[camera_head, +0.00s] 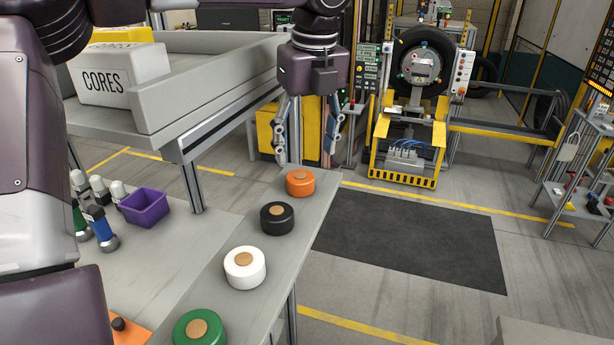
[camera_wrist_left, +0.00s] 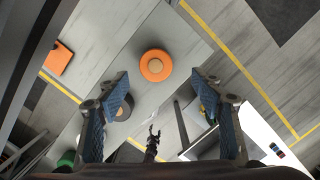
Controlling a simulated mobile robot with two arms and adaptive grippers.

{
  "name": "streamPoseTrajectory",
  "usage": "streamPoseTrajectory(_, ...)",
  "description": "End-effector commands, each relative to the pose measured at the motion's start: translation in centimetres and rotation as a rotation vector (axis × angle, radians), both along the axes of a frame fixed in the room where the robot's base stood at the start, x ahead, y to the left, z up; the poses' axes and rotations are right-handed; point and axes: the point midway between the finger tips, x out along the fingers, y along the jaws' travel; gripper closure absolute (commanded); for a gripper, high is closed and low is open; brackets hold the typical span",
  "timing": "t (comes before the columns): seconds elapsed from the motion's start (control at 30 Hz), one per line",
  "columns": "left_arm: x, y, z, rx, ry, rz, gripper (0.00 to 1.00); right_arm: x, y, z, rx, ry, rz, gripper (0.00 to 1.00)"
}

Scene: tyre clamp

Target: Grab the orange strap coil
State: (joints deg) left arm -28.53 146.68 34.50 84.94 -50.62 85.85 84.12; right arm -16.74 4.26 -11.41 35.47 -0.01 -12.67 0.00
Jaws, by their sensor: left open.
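The orange strap coil (camera_head: 300,182) stands at the far end of the narrow grey bench (camera_head: 318,212), with a tan round centre on top. My left gripper (camera_head: 306,160) points down just above it, with its fingers spread and nothing between them. In the left wrist view the orange coil (camera_wrist_left: 155,66) shows whole, between and slightly beyond the open fingertips of the left gripper (camera_wrist_left: 162,82). No finger appears to touch it. My right gripper cannot be made out in the head view.
Black (camera_head: 277,218), white (camera_head: 245,268) and green (camera_head: 200,329) coils stand in a row nearer along the bench. A raised grey tray holds a CORES box (camera_head: 123,75). A dark floor mat (camera_head: 410,236) lies right.

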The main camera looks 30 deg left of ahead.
Motion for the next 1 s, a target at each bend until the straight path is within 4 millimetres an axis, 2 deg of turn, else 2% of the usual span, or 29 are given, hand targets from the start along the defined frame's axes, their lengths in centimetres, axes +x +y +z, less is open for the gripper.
streamPoseTrajectory(0.03, 0.0, 0.1, -0.5, 0.001, 0.004, 0.0, 0.4, -1.1, -0.2, 0.2, -0.003, 0.016, 0.001, 0.41)
streamPoseTrajectory(0.1, 0.0, 0.2, -1.3, 0.002, 0.005, 0.0, 0.4, -2.0, -0.5, 0.3, -0.006, 0.028, 0.002, 0.41)
streamPoseTrajectory(0.2, 0.0, 0.4, -2.2, 0.001, 0.004, 0.0, 0.4, -2.6, -0.8, 0.7, -0.01, 0.035, 0.003, 0.41)
streamPoseTrajectory(0.37, -0.1, 0.9, -4.0, -0.002, 0.007, 0.0, 0.4, -1.8, -0.8, 2.2, -0.01, 0.024, 0.004, 0.41)
streamPoseTrajectory(0.53, 0.1, 1.2, -6.2, -0.002, 0.003, 0.0, 0.4, 0.1, -0.6, 3.1, -0.006, -0.005, 0.004, 0.41)
streamPoseTrajectory(0.63, 0.2, 1.2, -6.8, -0.001, 0.001, 0.0, 0.4, 0.6, -0.6, 3.1, -0.006, -0.012, 0.004, 0.41)
streamPoseTrajectory(0.83, 0.2, 1.2, -6.9, -0.001, -0.001, 0.001, 0.4, 0.1, -0.5, 3.0, -0.006, -0.004, 0.003, 0.41)
streamPoseTrajectory(1.0, 0.2, 1.2, -6.8, 0.0, 0.0, 0.0, 0.58, -0.7, -0.4, 2.9, -0.005, 0.008, 0.003, 0.41)
